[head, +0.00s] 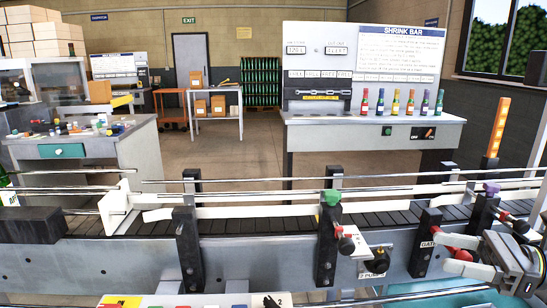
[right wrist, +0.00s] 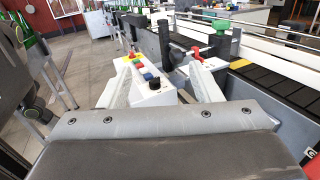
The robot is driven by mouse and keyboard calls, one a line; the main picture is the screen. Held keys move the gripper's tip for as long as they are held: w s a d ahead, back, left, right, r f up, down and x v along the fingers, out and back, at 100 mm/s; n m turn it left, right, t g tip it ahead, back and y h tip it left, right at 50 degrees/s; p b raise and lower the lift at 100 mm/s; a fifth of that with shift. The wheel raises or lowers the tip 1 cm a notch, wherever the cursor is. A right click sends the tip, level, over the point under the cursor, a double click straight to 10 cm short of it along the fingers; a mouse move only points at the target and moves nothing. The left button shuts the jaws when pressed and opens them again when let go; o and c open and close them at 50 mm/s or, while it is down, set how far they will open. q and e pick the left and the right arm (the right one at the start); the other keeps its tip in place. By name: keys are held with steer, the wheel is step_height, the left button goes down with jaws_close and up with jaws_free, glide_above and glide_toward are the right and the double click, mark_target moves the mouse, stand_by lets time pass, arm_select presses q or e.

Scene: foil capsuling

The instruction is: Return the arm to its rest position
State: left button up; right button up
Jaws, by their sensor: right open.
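My right gripper (head: 455,254) is at the lower right of the head view, in front of the conveyor's near side, close to a red handle beside a plate lettered "GAT". In the right wrist view its two pale fingers (right wrist: 166,82) stand wide apart with nothing held between them. A control box with coloured buttons (right wrist: 150,78) shows beyond and between the fingers. My left gripper does not show in either view.
The conveyor (head: 260,222) with guide rails and dark posts crosses the front. A green knob (head: 333,197) and a purple knob (head: 491,188) top its posts. Behind stand a shrink bar bench (head: 370,122) with several small bottles and a cluttered workbench (head: 85,150). Open floor lies between them.

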steer(key=w+d+f+m+t+h, duration=0.15)
steer(key=f+m+t+h, duration=0.4)
steer(key=m, duration=0.65)
steer(key=w+d+f+m+t+h, duration=0.1)
steer(key=w+f+m+t+h, duration=0.35)
steer(key=m, duration=0.75)
steer(key=s+d+f+m+g+h, duration=0.1)
steer(key=s+d+f+m+h, duration=0.1)
steer(key=s+f+m+h, duration=0.35)
steer(key=s+d+f+m+h, duration=0.1)
steer(key=s+f+m+h, duration=0.1)
steer(key=f+m+h, duration=0.4)
steer(key=s+a+f+m+g+y, duration=0.1)
steer(key=s+a+f+m+g, duration=0.45)
steer(key=s, duration=0.55)
steer(key=s+a+f+m+g+y, duration=0.2)
steer(key=s+f+m+g, duration=0.5)
steer(key=s+f+m, duration=0.25)
step_height(320, 180, down, 20)
steer(key=d+p, duration=0.2)
steer(key=p, duration=0.2)
steer(key=s+a+f+g+p, duration=0.1)
steer(key=s+f+g+p, duration=0.1)
steer(key=s+f, duration=1.1)
steer(key=s, duration=0.2)
steer(key=shift+s+p, duration=0.3)
steer(key=shift+p, duration=0.1)
